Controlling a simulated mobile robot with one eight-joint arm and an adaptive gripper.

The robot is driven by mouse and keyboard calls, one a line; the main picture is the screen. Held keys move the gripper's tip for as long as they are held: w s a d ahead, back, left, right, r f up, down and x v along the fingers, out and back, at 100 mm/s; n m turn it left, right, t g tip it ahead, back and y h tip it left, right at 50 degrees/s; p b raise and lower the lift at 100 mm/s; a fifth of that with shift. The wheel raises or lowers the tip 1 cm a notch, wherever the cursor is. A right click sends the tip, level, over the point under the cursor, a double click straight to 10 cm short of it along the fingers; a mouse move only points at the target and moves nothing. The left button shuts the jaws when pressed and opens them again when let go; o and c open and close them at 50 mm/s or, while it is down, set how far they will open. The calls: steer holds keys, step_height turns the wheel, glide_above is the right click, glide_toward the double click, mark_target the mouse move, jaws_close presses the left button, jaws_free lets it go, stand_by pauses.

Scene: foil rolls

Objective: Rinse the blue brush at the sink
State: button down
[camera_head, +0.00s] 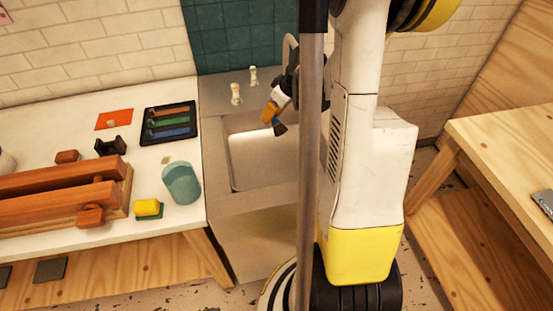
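The grey sink (224,170) with its pale basin is in the middle of the view, partly hidden by my arm and column. My gripper (274,120) is over the back of the basin, pointing down and left. An orange-yellow part and a dark tip show at its end; I cannot tell whether these are its fingers or a held thing. A black tray (148,137) lies on the white counter left of the sink. Small coloured strips lie in it, among them a blue one (168,133) at the front, too small to identify surely as the brush.
Two pale tap handles (236,94) and a curved faucet (290,40) stand behind the basin. A wooden table (510,140) is at right.

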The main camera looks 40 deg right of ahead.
stand_by(0.4)
steer(key=shift+r+p, duration=1.45)
steer(key=shift+r, duration=0.6)
steer(key=shift+f, duration=0.1)
